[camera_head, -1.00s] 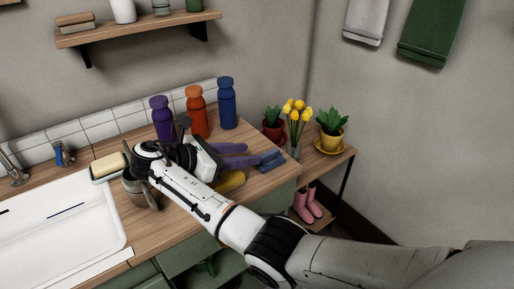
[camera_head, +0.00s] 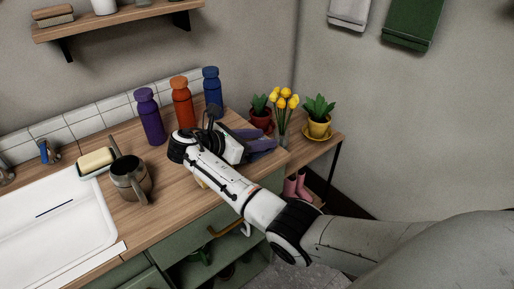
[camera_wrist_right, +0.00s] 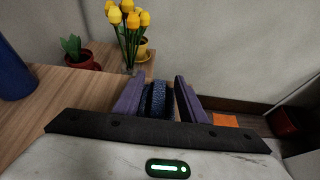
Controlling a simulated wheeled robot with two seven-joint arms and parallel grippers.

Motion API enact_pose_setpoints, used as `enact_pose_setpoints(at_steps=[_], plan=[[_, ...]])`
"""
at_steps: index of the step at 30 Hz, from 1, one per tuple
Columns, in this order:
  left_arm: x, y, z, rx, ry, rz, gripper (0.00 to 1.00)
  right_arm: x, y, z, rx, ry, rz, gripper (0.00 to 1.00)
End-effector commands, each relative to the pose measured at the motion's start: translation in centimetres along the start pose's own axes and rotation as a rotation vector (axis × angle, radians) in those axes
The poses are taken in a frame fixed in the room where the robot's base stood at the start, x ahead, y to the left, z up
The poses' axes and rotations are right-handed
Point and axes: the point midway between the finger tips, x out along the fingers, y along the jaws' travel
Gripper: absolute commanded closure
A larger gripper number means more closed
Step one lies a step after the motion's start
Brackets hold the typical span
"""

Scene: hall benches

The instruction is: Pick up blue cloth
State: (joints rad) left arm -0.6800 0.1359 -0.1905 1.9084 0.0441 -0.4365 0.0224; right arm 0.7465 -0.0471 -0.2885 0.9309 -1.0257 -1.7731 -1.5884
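The blue cloth (camera_wrist_right: 157,100) shows in the right wrist view as a dark blue textured strip near the counter's right edge. It lies between the two purple fingers of my right gripper (camera_wrist_right: 160,98). The fingers are apart, one on each side of the cloth, with a narrow gap showing on the right side. Whether the left finger touches the cloth is unclear. In the head view my right gripper (camera_head: 262,143) is low over the counter's right end, and it and the arm hide most of the cloth. My left gripper is not in view.
Purple (camera_head: 150,118), orange (camera_head: 183,104) and blue (camera_head: 212,90) bottles stand left of and behind my right gripper. A mug (camera_head: 130,178) and a sponge (camera_head: 95,160) are by the sink (camera_head: 50,225). Potted plants and yellow flowers (camera_head: 284,100) stand on a lower shelf at right.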

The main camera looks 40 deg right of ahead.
Motion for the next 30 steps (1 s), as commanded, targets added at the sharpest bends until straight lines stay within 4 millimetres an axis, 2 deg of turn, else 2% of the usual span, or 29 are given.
enact_pose_setpoints(at_steps=[3,10,20,23,30], plan=[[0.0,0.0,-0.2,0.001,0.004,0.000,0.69,0.0,0.0,0.0,0.000,0.000,0.000,0.62],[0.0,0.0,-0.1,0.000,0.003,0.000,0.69,-0.1,0.0,0.0,0.000,0.000,0.000,1.00],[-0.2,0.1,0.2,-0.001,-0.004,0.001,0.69,-0.3,0.1,0.5,0.003,-0.001,0.001,1.00],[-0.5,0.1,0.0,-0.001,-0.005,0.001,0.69,-0.8,0.1,1.8,0.005,-0.002,0.001,1.00],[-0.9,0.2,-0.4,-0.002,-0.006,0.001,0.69,-2.6,0.1,6.3,0.006,-0.002,0.001,1.00]])
